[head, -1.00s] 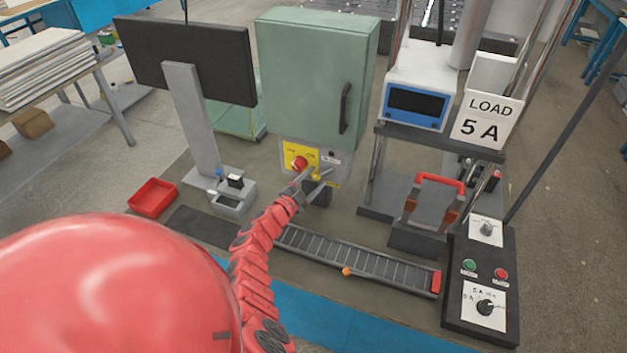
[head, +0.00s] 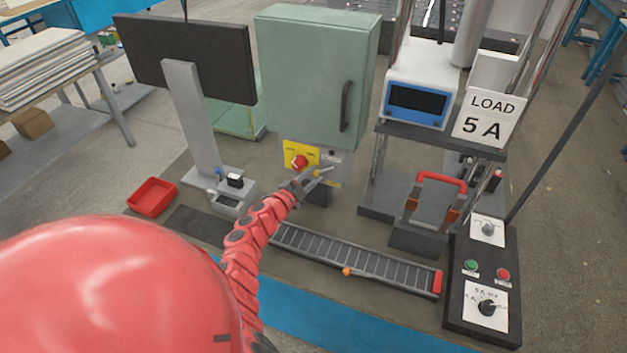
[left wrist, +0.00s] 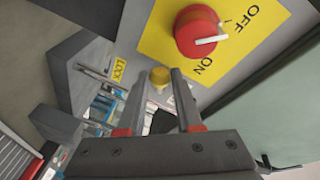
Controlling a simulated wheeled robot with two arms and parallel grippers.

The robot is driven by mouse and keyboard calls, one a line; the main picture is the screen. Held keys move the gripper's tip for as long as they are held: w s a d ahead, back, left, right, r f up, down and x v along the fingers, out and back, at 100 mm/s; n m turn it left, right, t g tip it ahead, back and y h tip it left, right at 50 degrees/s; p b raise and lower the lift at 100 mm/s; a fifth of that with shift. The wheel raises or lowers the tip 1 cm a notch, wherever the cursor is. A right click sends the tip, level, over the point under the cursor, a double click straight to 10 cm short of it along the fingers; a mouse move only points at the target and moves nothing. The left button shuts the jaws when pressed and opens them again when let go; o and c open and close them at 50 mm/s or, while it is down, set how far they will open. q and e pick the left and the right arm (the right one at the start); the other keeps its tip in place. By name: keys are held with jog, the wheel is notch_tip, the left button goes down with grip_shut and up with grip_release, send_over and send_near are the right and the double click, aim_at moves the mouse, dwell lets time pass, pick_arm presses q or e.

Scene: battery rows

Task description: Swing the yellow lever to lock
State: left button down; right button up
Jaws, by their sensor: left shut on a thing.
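The yellow lever's knob (left wrist: 160,76) shows between the two fingers of my left gripper (left wrist: 163,92) in the left wrist view. The lever's shaft is mostly hidden. In the head view my left gripper (head: 322,174) is at the lower front of the green cabinet (head: 312,75), closed around the lever's small yellow end. A yellow LOCK label (left wrist: 118,70) lies to the left of the knob in the left wrist view. My right gripper is not in view.
A red rotary switch (left wrist: 198,31) on a yellow ON/OFF plate sits close above the fingers; it also shows in the head view (head: 299,162). A slotted battery row (head: 350,258) lies in front. A red tray (head: 152,196) and a red-handled block (head: 440,180) stand to the sides.

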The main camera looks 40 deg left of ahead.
pick_arm(q)
jog(key=c, duration=0.6)
grip_release()
jog(key=shift+s, duration=0.1)
jog(key=s+b, duration=0.1)
jog(key=s, duration=0.4)
jog(key=s+b, duration=0.1)
jog(key=s, duration=0.5)
jog(key=s+r+b, duration=0.1)
jog(key=s, duration=0.5)
jog(key=shift+s+a+b, duration=0.15)
jog(key=shift+a+b, duration=0.15)
jog(key=shift+b, duration=0.1)
